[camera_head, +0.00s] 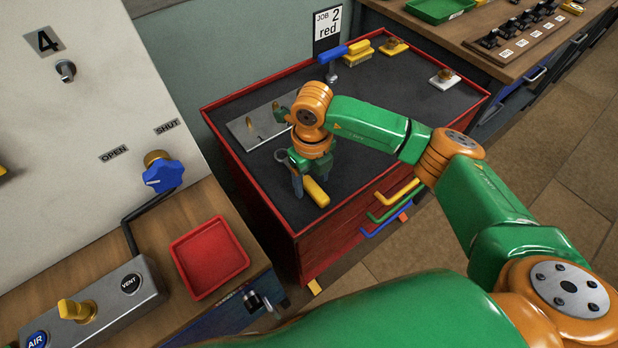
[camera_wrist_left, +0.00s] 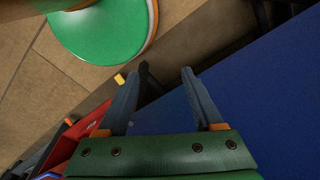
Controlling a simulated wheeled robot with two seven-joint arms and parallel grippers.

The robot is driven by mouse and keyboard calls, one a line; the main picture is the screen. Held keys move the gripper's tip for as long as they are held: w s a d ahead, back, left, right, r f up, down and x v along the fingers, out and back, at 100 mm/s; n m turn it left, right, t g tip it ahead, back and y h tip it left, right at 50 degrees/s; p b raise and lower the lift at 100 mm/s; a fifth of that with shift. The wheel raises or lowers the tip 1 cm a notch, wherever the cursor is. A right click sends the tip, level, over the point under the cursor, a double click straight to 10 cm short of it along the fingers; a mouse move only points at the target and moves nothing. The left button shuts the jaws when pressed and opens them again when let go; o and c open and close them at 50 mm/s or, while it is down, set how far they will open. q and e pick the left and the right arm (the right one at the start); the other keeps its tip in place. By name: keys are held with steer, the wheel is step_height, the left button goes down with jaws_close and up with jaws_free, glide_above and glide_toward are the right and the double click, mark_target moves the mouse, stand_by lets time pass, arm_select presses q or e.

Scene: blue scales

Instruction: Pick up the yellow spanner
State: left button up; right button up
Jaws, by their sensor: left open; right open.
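The yellow spanner (camera_head: 316,192) lies on the dark top of the red tool cabinet (camera_head: 260,203), near its front left corner. Its yellow handle shows; a grey ring just left of the gripper may be its head, and the middle is hidden. My right gripper (camera_head: 307,190) points down over it, open, with its fingers close to the handle. I cannot tell whether they touch it. My left gripper (camera_wrist_left: 158,92) shows only in the left wrist view, open and empty, away from the spanner.
A numbered metal plate (camera_head: 243,129) lies behind the right gripper. A blue-handled tool (camera_head: 333,54) and a yellow brush (camera_head: 357,58) are at the back. A red tray (camera_head: 209,257) sits on the wooden bench at left. The cabinet top right of my arm is mostly clear.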

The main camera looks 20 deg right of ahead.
steer(key=shift+w+f, duration=0.15)
steer(key=shift+f, duration=0.25)
steer(key=shift+w+f, duration=0.15)
steer(key=shift+w, duration=0.15)
steer(key=shift+c, duration=0.2)
steer(key=shift+s, duration=0.25)
jaws_close()
arm_select(q)
steer(key=shift+w, duration=0.45)
arm_select(e)
steer(key=shift+w, duration=0.1)
